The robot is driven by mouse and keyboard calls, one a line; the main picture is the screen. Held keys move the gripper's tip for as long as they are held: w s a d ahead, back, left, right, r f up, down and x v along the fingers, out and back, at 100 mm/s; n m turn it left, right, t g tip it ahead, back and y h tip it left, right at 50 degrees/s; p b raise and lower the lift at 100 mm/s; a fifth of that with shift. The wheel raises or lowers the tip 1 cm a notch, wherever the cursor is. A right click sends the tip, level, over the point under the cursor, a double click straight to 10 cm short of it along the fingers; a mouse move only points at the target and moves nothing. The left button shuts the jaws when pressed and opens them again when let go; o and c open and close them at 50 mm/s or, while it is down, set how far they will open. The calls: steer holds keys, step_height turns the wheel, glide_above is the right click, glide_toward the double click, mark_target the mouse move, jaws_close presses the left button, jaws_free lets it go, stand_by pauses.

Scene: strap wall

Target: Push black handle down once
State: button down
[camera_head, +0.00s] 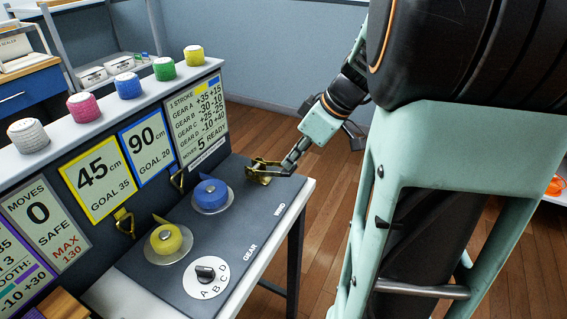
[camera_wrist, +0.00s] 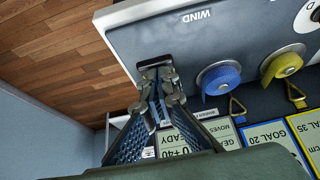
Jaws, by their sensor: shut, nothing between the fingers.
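My gripper (camera_head: 288,164) is shut and empty at the far right corner of the dark console (camera_head: 233,225), beside the WIND label. Its fingertips are beside or over a brass fitting (camera_head: 260,172). In the wrist view the closed fingers (camera_wrist: 163,100) point at a dark slotted part (camera_wrist: 154,66) near the console's edge. I cannot clearly pick out the black handle there; my fingers cover part of this spot, and I cannot tell whether they touch it.
A blue strap reel (camera_head: 210,194) and a yellow strap reel (camera_head: 166,240) sit on the console. A black gear knob (camera_head: 205,272) stands on a white A-to-D dial. Signs reading 45 cm (camera_head: 97,178) and 90 cm (camera_head: 146,144) line the back panel. Wooden floor lies right.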

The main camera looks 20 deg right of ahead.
steer(key=shift+s+d+f+t+y+b, duration=0.2)
steer(key=shift+f+b, duration=0.25)
steer(key=shift+b, duration=0.6)
steer(key=shift+s+f+t+y+b, duration=0.1)
steer(key=shift+f+t+y+b, duration=0.25)
steer(key=shift+b, duration=0.65)
steer(key=shift+s+d+f+b, duration=0.2)
steer(key=shift+f+b, duration=0.25)
steer(key=shift+b, duration=0.55)
